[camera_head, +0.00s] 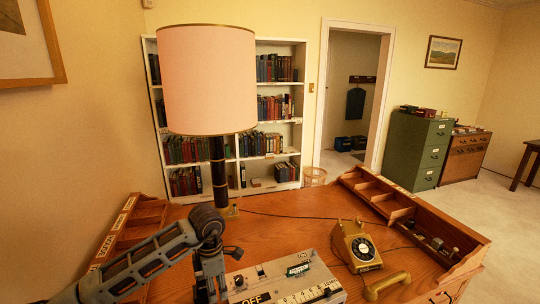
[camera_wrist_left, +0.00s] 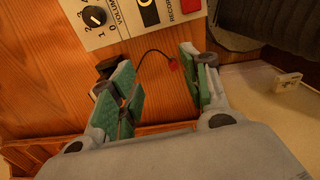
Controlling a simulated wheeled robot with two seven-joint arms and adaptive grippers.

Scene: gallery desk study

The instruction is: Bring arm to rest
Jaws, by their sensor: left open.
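My left arm (camera_head: 150,262) comes in from the lower left of the head view. It bends at a dark round joint over the desk, and a link runs down from there to the bottom edge beside the grey recorder. In the left wrist view my left gripper (camera_wrist_left: 157,62) is open, its green-padded fingers apart. Nothing is held between them; wood and a thin dark cable with a red end show in the gap. The fingers point towards the recorder (camera_wrist_left: 112,22), whose volume knob shows at the top. My right gripper is not in view.
On the wooden desk (camera_head: 285,222) stand a tall lamp (camera_head: 208,80), close behind my arm, the recorder (camera_head: 285,280) and a yellow telephone (camera_head: 357,247). Raised compartments (camera_head: 395,205) edge the right side.

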